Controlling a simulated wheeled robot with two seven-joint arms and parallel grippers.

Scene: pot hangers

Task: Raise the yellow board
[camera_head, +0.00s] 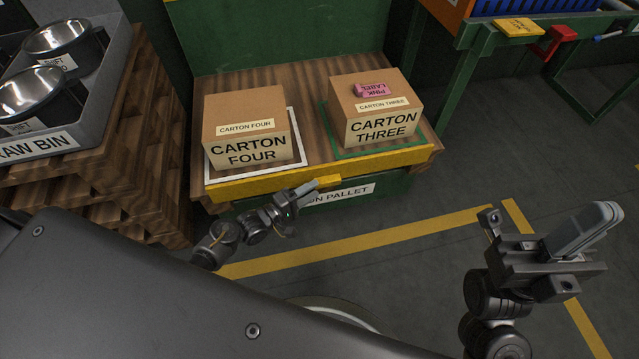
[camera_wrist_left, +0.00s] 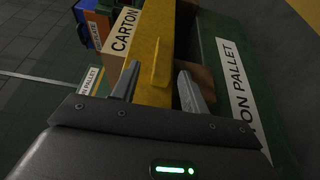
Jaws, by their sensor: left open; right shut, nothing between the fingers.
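The yellow board (camera_head: 385,163) runs along the front edge of the wooden platform, above a green front panel. It also shows in the left wrist view (camera_wrist_left: 150,45), where a raised yellow tab (camera_wrist_left: 160,66) stands out from it. My left gripper (camera_head: 308,190) is open at the front of the board, near its middle. In the left wrist view its two fingers (camera_wrist_left: 160,85) sit on either side of the board and tab. Whether they touch is unclear. My right gripper (camera_head: 590,230) is shut and empty, off to the right above the floor.
Carton four (camera_head: 247,128) and carton three (camera_head: 377,108) stand on the platform behind the board, a pink item (camera_head: 376,90) on carton three. A grey bin of metal pots (camera_head: 45,150) sits on stacked wood at left. A green bench (camera_head: 468,70) stands at right. Floor at right is clear.

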